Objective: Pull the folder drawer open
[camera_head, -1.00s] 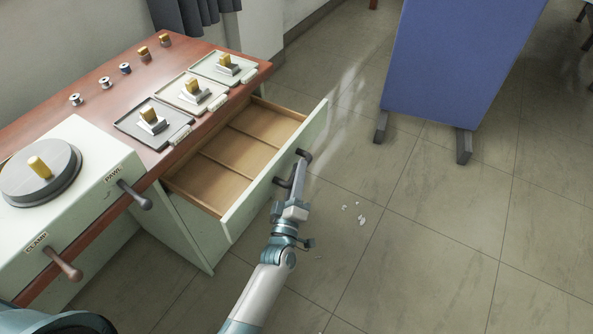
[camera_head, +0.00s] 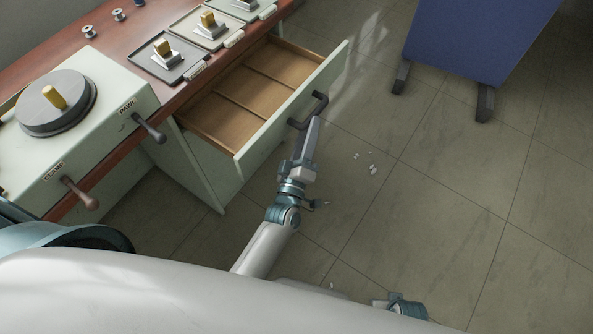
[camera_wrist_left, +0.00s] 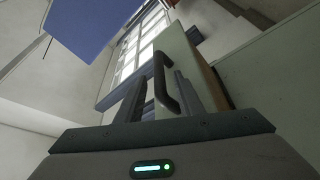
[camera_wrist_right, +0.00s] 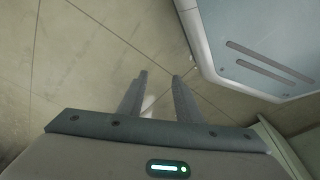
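The folder drawer (camera_head: 327,76) is pulled well out of the pale green cabinet. Its wooden inside (camera_head: 225,118) is divided and looks empty. A dark bar handle (camera_head: 319,101) is on its front. My left gripper (camera_head: 314,128) is at this handle. In the left wrist view, the handle (camera_wrist_left: 160,72) shows in the gap between the spread fingers of my left gripper (camera_wrist_left: 158,95), not clamped. Whether a finger touches it, I cannot tell. My right gripper (camera_wrist_right: 158,90) is open and empty over the floor, with its fingers apart.
Trays (camera_head: 153,72) with brass-knobbed blocks stand on the wooden top above the drawer. A grey box with CLAMP (camera_head: 82,195) and PAWL (camera_head: 152,130) levers is at left. A blue panel (camera_head: 480,35) on feet stands at back right. The floor between is mostly clear.

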